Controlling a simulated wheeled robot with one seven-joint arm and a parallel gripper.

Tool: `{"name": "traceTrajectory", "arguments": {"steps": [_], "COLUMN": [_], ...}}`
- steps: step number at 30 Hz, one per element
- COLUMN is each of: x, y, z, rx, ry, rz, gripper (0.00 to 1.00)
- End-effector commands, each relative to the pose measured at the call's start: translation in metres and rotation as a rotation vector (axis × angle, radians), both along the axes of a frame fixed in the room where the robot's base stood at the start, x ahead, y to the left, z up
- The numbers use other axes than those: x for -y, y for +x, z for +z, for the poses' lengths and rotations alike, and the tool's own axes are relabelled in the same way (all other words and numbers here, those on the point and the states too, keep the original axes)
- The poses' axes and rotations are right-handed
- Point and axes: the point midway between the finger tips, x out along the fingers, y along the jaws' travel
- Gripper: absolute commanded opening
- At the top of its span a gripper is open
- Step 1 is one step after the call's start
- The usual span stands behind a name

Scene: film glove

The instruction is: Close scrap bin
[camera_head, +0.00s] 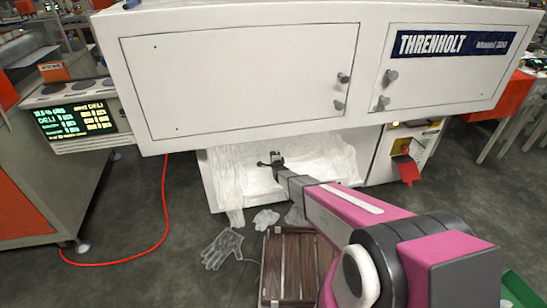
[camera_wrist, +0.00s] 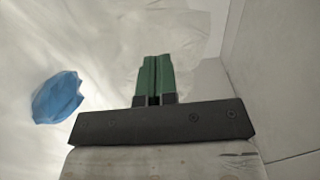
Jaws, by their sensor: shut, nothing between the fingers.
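The scrap bin (camera_head: 225,178) is the white, film-lined opening low under the machine's front. It stands open, and crumpled clear film (camera_head: 335,160) hangs over its inside and edge. My gripper (camera_head: 270,161) reaches into the mouth of this opening. In the wrist view the green fingers (camera_wrist: 154,78) are together with nothing between them. Pale film (camera_wrist: 100,50) fills most of that view, with a flat pale wall (camera_wrist: 275,85) at the right. A crumpled blue piece (camera_wrist: 57,98) lies at the left. I cannot tell whether the fingers touch the film or a wall.
The white machine cabinet (camera_head: 240,80) overhangs the opening. A wooden slatted crate (camera_head: 290,255) stands on the floor below my arm. Clear gloves (camera_head: 222,249) lie left of it. A red cable (camera_head: 120,262) curves across the floor at left. A red part (camera_head: 407,170) hangs at right.

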Motion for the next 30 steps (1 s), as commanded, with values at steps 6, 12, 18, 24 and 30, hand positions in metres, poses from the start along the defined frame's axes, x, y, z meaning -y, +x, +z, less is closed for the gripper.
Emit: {"name": "traceTrajectory", "arguments": {"steps": [6,12,18,24,30], "x": [-0.012,-0.022,-0.029,-0.03,-0.03], "y": [0.042,0.078,0.102,0.106,0.105], "z": [-0.002,-0.002,-0.001,0.0,0.0], "rx": [0.001,0.0,0.0,-0.001,-0.001], "ry": [0.0,-0.001,-0.001,-0.001,-0.001], "rz": [0.0,0.0,0.0,0.0,0.0], "gripper": [0.0,0.0,0.0,0.0,0.0]}}
